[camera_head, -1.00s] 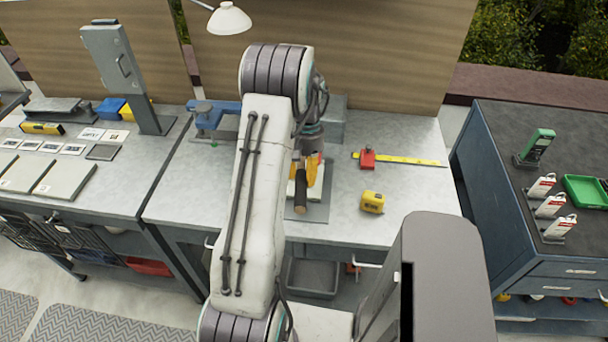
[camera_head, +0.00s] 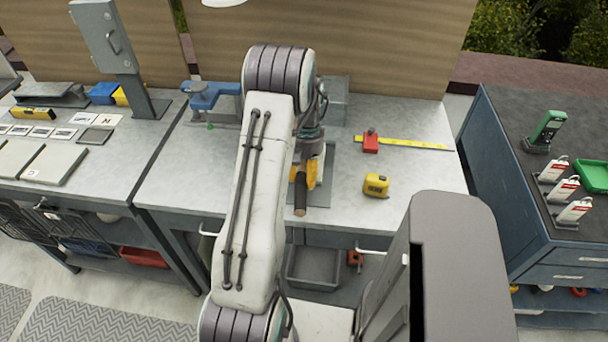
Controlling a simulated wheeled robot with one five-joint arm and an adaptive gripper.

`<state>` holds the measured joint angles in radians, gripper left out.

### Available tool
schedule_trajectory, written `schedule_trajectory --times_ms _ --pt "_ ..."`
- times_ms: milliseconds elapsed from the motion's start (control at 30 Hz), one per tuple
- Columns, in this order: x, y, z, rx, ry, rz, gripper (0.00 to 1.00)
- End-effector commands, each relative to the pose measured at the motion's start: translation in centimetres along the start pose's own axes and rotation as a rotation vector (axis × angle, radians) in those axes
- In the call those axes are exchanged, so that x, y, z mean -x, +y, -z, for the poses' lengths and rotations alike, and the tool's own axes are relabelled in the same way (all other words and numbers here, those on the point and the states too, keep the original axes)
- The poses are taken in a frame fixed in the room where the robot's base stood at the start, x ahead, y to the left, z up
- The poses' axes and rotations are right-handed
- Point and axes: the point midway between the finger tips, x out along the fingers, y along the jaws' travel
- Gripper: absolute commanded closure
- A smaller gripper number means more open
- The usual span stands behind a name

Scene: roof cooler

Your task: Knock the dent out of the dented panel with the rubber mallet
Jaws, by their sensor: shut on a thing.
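My gripper (camera_head: 307,176), with yellow-orange fingers, is largely hidden behind my arm. It is shut on a dark, rounded bar with a tan end, which looks like part of the rubber mallet (camera_head: 301,196). The rest of the mallet is hidden. The gripper and mallet are over a grey plate or mat (camera_head: 323,190) on the middle workbench. A pale strip (camera_head: 329,158) beside the gripper may be the dented panel, mostly covered by my arm. No dent can be made out, and contact between mallet and panel cannot be told.
A blue clamp-like tool (camera_head: 210,95) is at the back left. A dark cabinet (camera_head: 490,170) stands right, past a gap.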

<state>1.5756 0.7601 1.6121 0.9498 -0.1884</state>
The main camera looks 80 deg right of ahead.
Motion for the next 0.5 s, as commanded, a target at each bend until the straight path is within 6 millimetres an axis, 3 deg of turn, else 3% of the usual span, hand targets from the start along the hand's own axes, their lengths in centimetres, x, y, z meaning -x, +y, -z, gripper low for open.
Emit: schedule_trajectory --times_ms 267,500 --pt "1.9 -0.1 -0.2 0.0 0.004 -0.001 1.0" --pt "4.9 -0.1 -0.8 0.0 0.004 -0.001 1.0"
